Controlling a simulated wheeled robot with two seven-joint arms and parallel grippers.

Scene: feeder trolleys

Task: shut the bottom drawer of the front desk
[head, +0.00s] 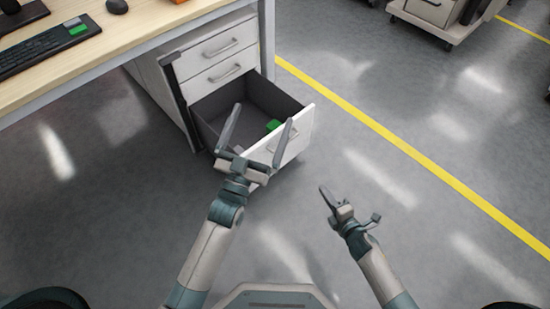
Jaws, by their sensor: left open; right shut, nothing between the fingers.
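The front desk (110,65) has a light wooden top, with a white drawer unit (163,90) under its right end. The bottom drawer (298,142) is pulled well out, and its dark inside holds a green block (272,125) and a small greyish item at the near left. The two drawers above it are shut. My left gripper (261,122) is open, with its fingers spread in front of and over the open drawer; I cannot tell whether it touches the drawer. It hides part of the drawer front. My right gripper (326,192) is shut and empty, to the right of the drawer and apart from it.
A keyboard (45,47), a mouse (117,6) and a green item (78,30) lie on the desk. A yellow line (400,146) crosses the grey floor to the right. A wheeled trolley (432,18) stands at the top right. The floor right of the drawer is clear.

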